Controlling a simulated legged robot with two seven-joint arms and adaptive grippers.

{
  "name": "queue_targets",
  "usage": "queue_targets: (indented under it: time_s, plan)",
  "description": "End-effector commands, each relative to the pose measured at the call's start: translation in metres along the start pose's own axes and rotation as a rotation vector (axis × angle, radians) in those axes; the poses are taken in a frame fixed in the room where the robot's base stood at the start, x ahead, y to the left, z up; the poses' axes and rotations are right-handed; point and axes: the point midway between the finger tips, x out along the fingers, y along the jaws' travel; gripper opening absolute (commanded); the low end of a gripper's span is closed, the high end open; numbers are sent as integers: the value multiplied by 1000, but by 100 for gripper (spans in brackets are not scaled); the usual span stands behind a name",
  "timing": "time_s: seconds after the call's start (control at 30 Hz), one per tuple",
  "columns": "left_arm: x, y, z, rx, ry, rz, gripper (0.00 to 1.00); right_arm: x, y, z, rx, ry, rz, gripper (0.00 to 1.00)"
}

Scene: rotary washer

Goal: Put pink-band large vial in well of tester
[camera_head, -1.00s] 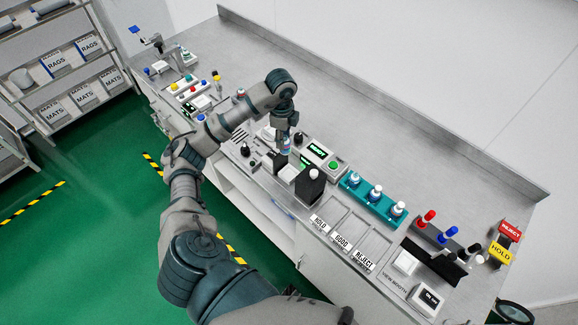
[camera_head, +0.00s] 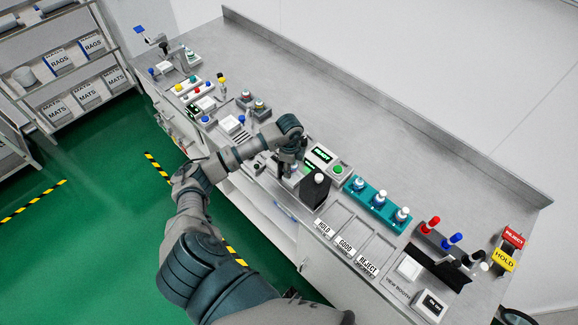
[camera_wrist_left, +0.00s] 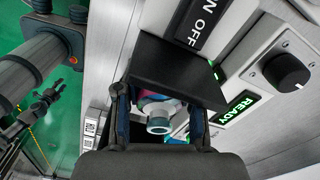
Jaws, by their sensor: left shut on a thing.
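My left gripper (camera_head: 288,172) is low over the bench at the tester (camera_head: 322,153), which has a lit green display and a green button. In the left wrist view my left gripper (camera_wrist_left: 160,125) is shut on a vial with a pale, ring-like end (camera_wrist_left: 160,118). A bit of pink and blue shows on the vial behind that end. The tester's READY display (camera_wrist_left: 240,107) is to the right in the wrist view. The well and the vial's far end are hidden, so I cannot tell how far in the vial is. My right gripper is not in view.
A black block (camera_head: 315,192) with a white top stands just right of the gripper. A teal rack (camera_head: 377,205) with several white-capped vials is beyond it. In the wrist view a black plate (camera_wrist_left: 175,70) and a black knob (camera_wrist_left: 286,72) are close by. The bench's back strip is clear.

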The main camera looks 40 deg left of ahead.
Motion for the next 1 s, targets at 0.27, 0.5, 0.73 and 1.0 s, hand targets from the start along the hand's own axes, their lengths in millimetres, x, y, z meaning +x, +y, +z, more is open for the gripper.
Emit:
queue_targets:
  time_s: [0.27,0.5,0.73,1.0]
  plan:
    - [4,-1,2,-14,-21,-5,0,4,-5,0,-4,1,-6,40]
    - [12,-2,6,-12,-14,-3,0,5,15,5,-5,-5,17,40]
    - [12,-2,6,-11,-12,-2,65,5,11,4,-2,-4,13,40]
    - [10,-1,4,-13,-18,-3,65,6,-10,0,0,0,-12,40]
